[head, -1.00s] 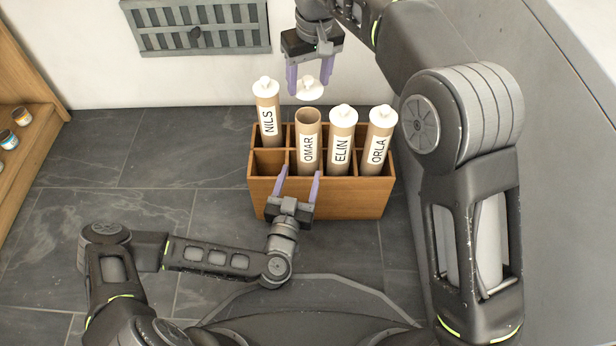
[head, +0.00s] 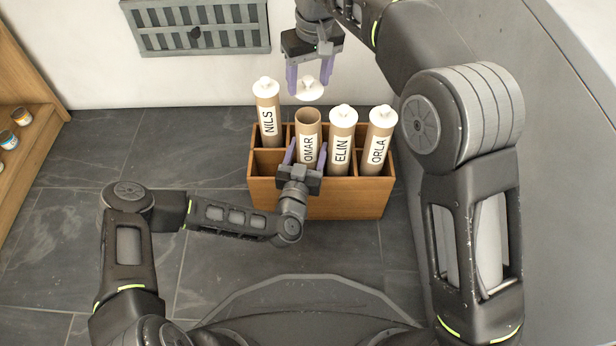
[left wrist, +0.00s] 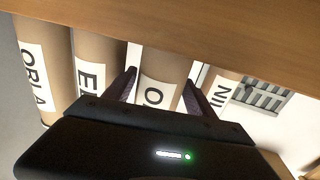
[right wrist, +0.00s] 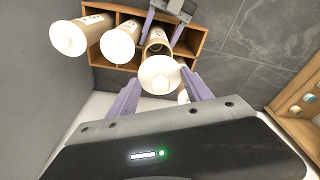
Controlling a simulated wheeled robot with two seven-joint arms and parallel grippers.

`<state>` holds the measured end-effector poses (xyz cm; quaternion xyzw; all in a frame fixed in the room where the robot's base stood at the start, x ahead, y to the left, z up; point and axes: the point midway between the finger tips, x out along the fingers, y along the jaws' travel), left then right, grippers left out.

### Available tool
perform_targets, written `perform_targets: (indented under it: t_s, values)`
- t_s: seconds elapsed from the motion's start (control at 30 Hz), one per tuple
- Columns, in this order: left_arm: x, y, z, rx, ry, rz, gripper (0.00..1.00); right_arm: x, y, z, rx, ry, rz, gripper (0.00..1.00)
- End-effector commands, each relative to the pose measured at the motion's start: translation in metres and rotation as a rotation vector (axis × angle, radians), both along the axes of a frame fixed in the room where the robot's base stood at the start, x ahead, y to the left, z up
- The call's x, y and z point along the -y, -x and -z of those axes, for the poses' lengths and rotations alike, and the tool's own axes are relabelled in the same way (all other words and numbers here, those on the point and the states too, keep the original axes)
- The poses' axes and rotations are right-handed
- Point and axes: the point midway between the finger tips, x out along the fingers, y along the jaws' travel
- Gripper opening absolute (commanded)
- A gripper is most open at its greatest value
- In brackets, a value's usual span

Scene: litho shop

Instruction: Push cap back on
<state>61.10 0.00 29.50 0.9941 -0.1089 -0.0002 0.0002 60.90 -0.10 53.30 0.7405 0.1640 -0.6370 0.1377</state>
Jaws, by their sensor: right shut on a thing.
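The OMAR tube (head: 308,127) stands uncapped in the wooden rack, its round mouth open at the top. A white cap (head: 309,90) is held just above and behind that mouth by my right gripper (head: 306,86), which is shut on it. In the right wrist view the cap (right wrist: 160,75) sits beyond the fingertips and partly covers the tube mouth. My left gripper (head: 306,153) is open, with one finger on each side of the OMAR tube. In the left wrist view the tube (left wrist: 158,92) shows between the fingers, with small gaps.
The wooden rack (head: 325,203) also holds capped tubes NILS (head: 267,106), ELIN (head: 342,135) and ORLA (head: 379,135). ELIN stands close beside OMAR. A wall with a grey vent (head: 200,27) is behind. A shelf with small jars (head: 21,115) stands at the left.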

Motion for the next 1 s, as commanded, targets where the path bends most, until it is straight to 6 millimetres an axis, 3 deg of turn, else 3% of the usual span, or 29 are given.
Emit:
perform_targets:
  t_s: [0.77, 1.0]
  values:
    - [-0.0002, 0.0002, -0.0001, 0.000, -0.001, 0.000, 0.00, 0.0000, 0.0000, -0.0001, 0.000, 0.000, 0.000, 0.21]
    - [-0.0002, 0.0002, -0.0001, 0.000, -0.001, 0.000, 0.00, 0.0000, 0.0000, -0.0001, 0.000, 0.000, 0.000, 0.21]
